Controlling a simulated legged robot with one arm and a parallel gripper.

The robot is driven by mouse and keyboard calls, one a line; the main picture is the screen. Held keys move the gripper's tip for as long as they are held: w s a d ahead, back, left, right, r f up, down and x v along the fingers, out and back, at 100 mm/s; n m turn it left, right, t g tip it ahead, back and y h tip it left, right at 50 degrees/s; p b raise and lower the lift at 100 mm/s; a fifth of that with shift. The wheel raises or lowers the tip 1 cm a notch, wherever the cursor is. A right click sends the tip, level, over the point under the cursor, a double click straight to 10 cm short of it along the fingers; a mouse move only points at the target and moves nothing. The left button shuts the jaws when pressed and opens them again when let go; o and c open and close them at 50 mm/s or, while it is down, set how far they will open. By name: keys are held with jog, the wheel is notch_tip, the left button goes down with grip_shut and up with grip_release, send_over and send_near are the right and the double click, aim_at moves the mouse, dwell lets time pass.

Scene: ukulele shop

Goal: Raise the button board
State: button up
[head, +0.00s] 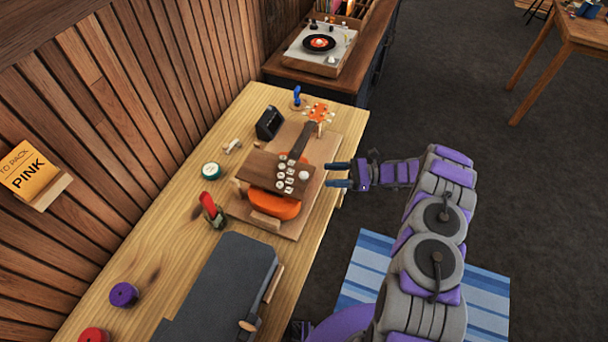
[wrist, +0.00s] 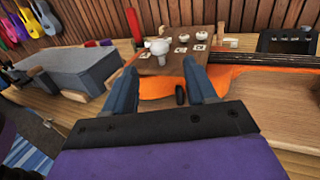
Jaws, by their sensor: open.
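The button board (head: 261,164) is a dark brown wooden panel with several white round buttons and small labels along its right side. It lies across the body of an orange ukulele (head: 278,208) on the workbench. My gripper (head: 335,175) is open and empty, just right of the board, with both fingers pointing at its right edge. In the wrist view the board (wrist: 172,68) shows ahead between the two finger tips, with a larger white knob at its near edge. The orange ukulele body (wrist: 228,78) shows below and right of it. Contact cannot be seen.
The ukulele rests on a wooden base board (head: 322,152) on the workbench (head: 180,225). A grey case (head: 230,280), a red-topped bottle (head: 210,208), a green-rimmed tin (head: 211,169) and a small black screen (head: 269,123) stand around it. Dark floor lies right of the bench.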

aim_at(304, 175)
jog(key=a, duration=0.9)
jog(key=shift+s+a, duration=0.25)
grip_shut()
